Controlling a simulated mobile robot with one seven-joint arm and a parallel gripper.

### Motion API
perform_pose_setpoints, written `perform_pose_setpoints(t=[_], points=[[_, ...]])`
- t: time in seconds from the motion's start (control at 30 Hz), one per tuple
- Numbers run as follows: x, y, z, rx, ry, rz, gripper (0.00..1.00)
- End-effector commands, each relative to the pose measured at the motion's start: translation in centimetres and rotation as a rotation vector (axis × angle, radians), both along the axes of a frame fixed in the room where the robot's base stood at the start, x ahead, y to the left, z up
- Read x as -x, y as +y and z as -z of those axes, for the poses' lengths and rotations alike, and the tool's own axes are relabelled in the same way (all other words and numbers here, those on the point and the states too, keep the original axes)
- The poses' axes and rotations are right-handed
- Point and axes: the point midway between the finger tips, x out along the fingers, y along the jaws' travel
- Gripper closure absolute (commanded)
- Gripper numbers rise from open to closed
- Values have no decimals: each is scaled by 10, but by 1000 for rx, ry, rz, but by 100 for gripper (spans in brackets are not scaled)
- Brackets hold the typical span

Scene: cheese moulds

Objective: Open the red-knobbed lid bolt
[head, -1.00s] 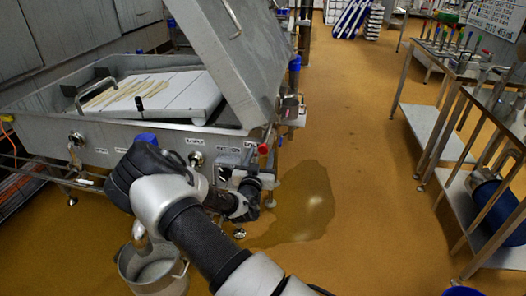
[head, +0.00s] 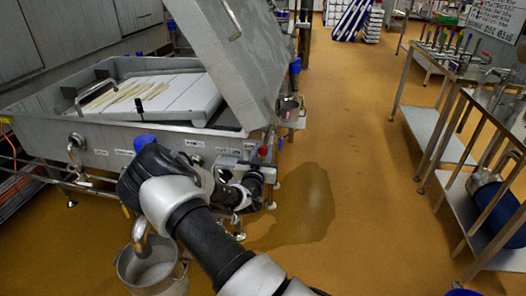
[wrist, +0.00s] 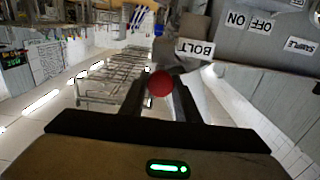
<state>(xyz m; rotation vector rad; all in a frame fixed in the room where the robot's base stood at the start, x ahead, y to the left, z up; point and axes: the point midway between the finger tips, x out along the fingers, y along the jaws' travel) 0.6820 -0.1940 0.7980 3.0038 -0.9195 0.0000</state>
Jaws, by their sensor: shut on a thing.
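The red knob (wrist: 160,83) of the lid bolt is between my fingertips in the wrist view, just below the BOLT label (wrist: 195,48). My gripper (wrist: 160,92) is shut on it. In the head view the red knob (head: 263,150) shows at the right front corner of the steel vat (head: 120,140), above my wrist. My forearm hides part of the vat front there. The vat's lid (head: 235,60) stands raised and tilted. The bolt's own rod cannot be made out.
A steel bucket (head: 152,270) stands on the floor below the vat's outlet pipe, left of my arm. A wet patch (head: 305,205) lies on the floor to the right. A steel table (head: 430,130) stands farther right, with clear floor between.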

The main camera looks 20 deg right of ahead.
Motion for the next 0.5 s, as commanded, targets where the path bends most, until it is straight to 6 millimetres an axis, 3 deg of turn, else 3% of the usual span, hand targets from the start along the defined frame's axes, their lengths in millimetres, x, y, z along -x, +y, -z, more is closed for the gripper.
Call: perform_pose_setpoints(t=[0.3,0.5], points=[[38,26,1,-1,0,0,100],[45,30,0,-1,1,1,100]])
